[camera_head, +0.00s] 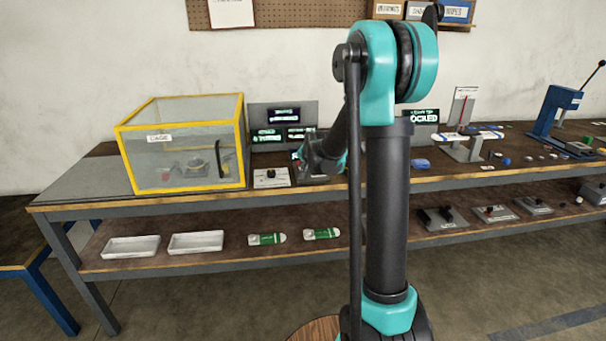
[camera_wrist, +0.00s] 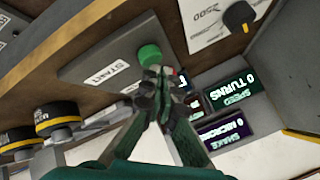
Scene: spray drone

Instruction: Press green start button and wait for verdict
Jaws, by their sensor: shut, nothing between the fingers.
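The green start button (camera_wrist: 150,54) stands on a grey plate (camera_wrist: 118,47) beside a label reading START (camera_wrist: 106,76) in the wrist view. My gripper (camera_wrist: 158,74) is shut and empty, its fingertips right at the near edge of the button in that view. I cannot tell whether they touch it. In the head view my gripper (camera_head: 312,163) is low over the bench, right of the cage, and my arm hides the button. Lit displays include a SPEED screen reading 0 TURNS (camera_wrist: 237,90) and a SHAKE screen (camera_wrist: 222,130).
A yellow-framed clear cage (camera_head: 182,145) stands left on the bench (camera_head: 90,180), with a small device inside. A knob plate (camera_head: 271,178) sits between cage and gripper. Large black knobs (camera_wrist: 58,118) are near my gripper.

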